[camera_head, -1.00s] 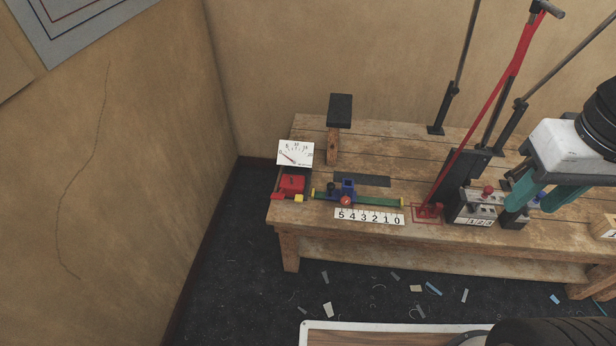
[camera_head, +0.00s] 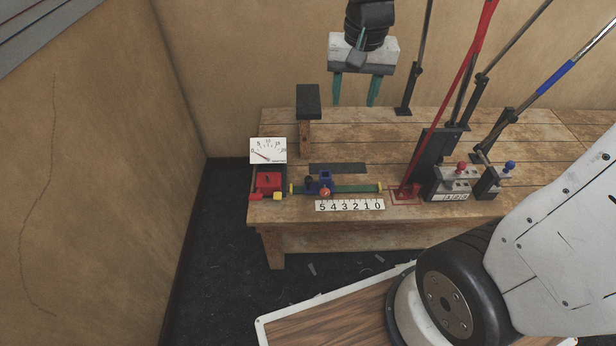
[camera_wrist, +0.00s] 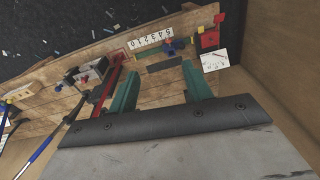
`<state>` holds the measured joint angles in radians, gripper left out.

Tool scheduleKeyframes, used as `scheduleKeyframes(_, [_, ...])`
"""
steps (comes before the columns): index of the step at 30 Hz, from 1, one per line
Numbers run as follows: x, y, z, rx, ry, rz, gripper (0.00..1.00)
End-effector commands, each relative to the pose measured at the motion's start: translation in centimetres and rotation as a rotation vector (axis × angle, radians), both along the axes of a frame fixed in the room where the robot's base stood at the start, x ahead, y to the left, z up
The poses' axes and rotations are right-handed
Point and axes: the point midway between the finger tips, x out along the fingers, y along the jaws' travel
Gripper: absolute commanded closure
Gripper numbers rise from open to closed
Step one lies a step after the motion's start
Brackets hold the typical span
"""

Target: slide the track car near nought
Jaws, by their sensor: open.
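The track car (camera_head: 325,182) is a blue block with a red knob on its front, sitting on a green rail (camera_head: 358,188). In the wrist view the car (camera_wrist: 171,46) shows beyond the fingers, near the strip (camera_wrist: 150,39). My gripper (camera_head: 355,92) is open and empty, with teal fingers pointing down, above and behind the rail. It also shows in the wrist view (camera_wrist: 160,70), apart from the car.
A red block (camera_head: 269,181) and a dial card (camera_head: 268,150) are left of the rail. A dark-topped post (camera_head: 308,103) stands behind. A red lever (camera_head: 450,105) and switch boxes (camera_head: 455,182) are on the right. Bare bench (camera_head: 270,215) lies in front.

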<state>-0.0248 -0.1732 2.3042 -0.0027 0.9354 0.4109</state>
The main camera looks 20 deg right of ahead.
Motion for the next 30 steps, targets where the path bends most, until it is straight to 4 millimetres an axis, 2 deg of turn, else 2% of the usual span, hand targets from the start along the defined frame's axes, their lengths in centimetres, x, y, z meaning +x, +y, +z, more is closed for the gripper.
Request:
scheduleKeyframes(1, [2.1, 0.1, -1.7, 0.003, 0.015, -0.04, 0.5])
scheduleKeyframes(6, [8.4, 0.4, -7.4, 0.011, 0.03, -0.19, 0.5])
scheduleKeyframes(11, [13.4, 0.8, -14.3, 0.018, 0.045, -0.331, 0.5])
scheduleKeyframes(15, [16.8, 1.1, -21.4, 0.022, 0.055, -0.453, 0.5])
scheduleKeyframes(21, [19.3, 1.6, -31.3, 0.025, 0.069, -0.606, 0.5])
scheduleKeyframes(24, [19.8, 1.7, -34.9, 0.025, 0.072, -0.66, 0.5])
scheduleKeyframes(27, [20.0, 1.8, -37.2, 0.026, 0.072, -0.694, 0.5])
scheduleKeyframes(30, [20.0, 1.8, -38.5, 0.027, 0.072, -0.712, 0.5])
